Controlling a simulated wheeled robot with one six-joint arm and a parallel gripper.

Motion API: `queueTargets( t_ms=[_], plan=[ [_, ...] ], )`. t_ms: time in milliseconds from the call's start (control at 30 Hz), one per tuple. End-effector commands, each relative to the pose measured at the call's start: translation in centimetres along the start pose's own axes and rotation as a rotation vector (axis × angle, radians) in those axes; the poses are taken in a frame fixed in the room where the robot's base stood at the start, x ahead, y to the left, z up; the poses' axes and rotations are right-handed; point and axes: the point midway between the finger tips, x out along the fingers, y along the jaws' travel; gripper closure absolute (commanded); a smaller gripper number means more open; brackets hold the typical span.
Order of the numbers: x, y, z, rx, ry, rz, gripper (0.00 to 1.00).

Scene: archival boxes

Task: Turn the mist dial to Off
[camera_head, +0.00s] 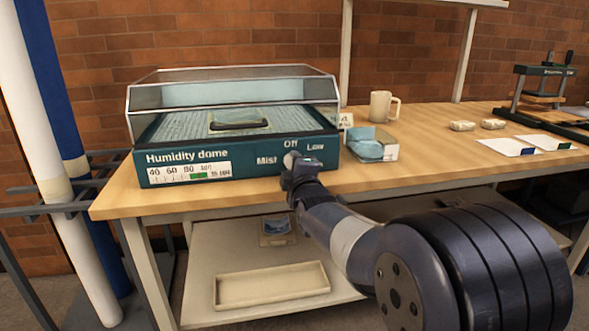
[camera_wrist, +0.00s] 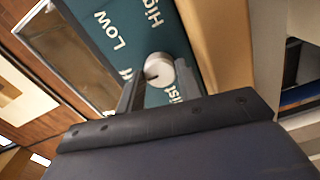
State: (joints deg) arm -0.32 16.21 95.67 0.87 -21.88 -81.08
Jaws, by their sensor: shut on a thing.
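The humidity dome (camera_head: 240,130) stands on the bench at the left, with a clear cover over a teal base. The mist dial is a round white knob (camera_wrist: 159,68) on its front panel, seen in the wrist view. My gripper (camera_wrist: 160,75) is shut on it, one finger on each side. A dark mark on the dial's face lies on the side toward the Off label, which one finger partly hides. Low and High show farther round. In the head view my gripper (camera_head: 293,165) covers most of the dial, just below the word Off.
White cards (camera_head: 512,146) and a press (camera_head: 541,92) are farther right. A shallow tray (camera_head: 272,285) lies on the lower shelf. The bench's front edge runs below my wrist.

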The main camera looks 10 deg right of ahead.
Motion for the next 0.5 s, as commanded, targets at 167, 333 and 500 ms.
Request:
queueTargets(
  t_ms=[167,333,500],
  plan=[
    [0.02,0.08,-0.06,-0.014,0.001,0.002,0.89],
    [0.02,0.09,-0.06,-0.014,0.001,0.002,0.89],
    [0.02,0.09,-0.07,-0.013,0.001,0.002,0.64]
  ],
)
